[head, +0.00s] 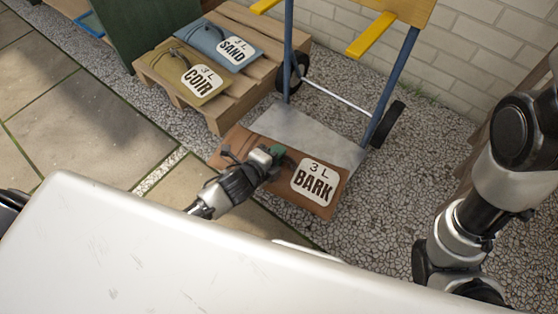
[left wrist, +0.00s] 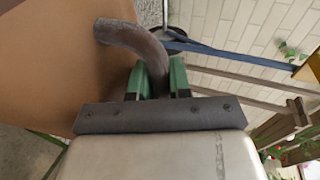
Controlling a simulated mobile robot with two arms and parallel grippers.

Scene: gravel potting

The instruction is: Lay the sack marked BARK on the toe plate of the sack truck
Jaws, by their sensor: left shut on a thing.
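The brown sack marked BARK (head: 279,187) is in the middle of the head view, label facing up. My left gripper (head: 275,154) is shut on the sack's dark handle. In the left wrist view the handle (left wrist: 150,50) passes between the green fingertips (left wrist: 158,78), and the brown sack (left wrist: 60,65) fills the left side. The sack truck's grey toe plate (head: 310,130) lies just behind the sack, which overlaps its front part in the picture. I cannot tell whether the sack touches the plate or hangs above it. My right gripper is out of view.
A wooden pallet (head: 215,115) at the back left bears the COIR sack (head: 178,66) and the SAND sack (head: 215,38). The truck's blue uprights (head: 392,85) and black wheels (head: 387,124) stand behind the plate. A brick wall (head: 480,45) is beyond. Gravel lies around.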

